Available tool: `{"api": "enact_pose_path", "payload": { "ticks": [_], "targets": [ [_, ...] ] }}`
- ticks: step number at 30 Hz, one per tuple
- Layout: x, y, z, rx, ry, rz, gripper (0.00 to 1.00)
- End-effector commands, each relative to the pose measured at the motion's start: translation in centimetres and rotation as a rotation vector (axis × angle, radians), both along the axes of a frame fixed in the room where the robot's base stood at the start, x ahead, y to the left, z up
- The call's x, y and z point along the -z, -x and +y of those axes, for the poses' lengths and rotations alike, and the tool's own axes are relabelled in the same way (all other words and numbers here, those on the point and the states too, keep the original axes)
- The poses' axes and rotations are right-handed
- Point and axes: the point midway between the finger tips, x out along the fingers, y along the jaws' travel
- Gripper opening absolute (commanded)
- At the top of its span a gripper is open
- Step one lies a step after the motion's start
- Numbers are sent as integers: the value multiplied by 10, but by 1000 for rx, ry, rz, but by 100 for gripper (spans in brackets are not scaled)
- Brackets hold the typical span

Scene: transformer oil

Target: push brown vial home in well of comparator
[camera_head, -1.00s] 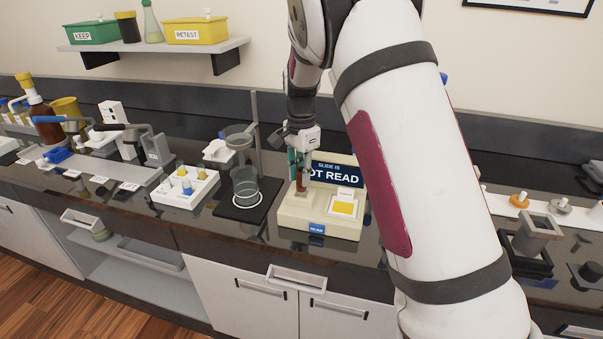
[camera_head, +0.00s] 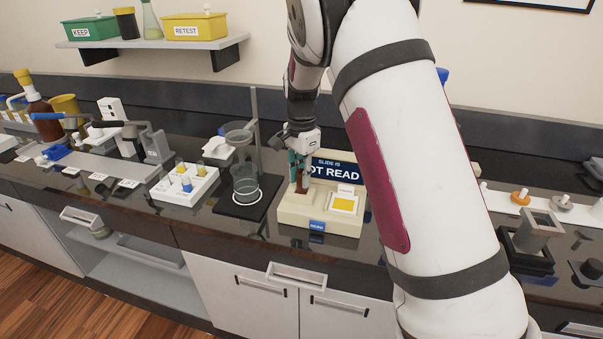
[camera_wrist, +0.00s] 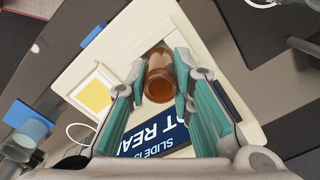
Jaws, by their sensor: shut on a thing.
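The cream comparator (camera_head: 318,217) stands on the dark bench, with a blue sign reading "SLIDE IS ... OT READ", partly hidden by my arm, and a yellow square. The brown vial (camera_head: 302,185) is upright at the comparator's left side, its lower end at the well. In the wrist view the vial (camera_wrist: 159,86) sits between the two teal-padded fingers of my gripper (camera_wrist: 158,90), and the comparator (camera_wrist: 118,50) lies beneath. My gripper (camera_head: 300,170) is shut on the vial from above. How deep the vial sits is hard to tell.
A white rack (camera_head: 186,187) with several small capped vials stands to the left. Between it and the comparator, a beaker (camera_head: 245,185) stands on a dark stand base. My arm covers the bench right of the comparator. A grey holder (camera_head: 538,232) stands at far right.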

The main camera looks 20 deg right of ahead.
Motion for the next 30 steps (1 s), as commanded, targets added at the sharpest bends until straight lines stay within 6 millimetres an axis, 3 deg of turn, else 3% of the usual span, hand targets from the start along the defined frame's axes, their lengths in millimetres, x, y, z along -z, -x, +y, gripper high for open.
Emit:
{"api": "enact_pose_path", "payload": {
  "ticks": [25, 26, 27, 28, 30],
  "targets": [
    [19, 0, 0, 0, 0, 0, 0],
    [19, 0, 0, 0, 0, -1, 28],
    [19, 0, 0, 0, 0, -1, 37],
    [19, 0, 0, 0, 0, -1, 44],
    [19, 0, 0, 0, 0, -1, 45]
  ]
}}
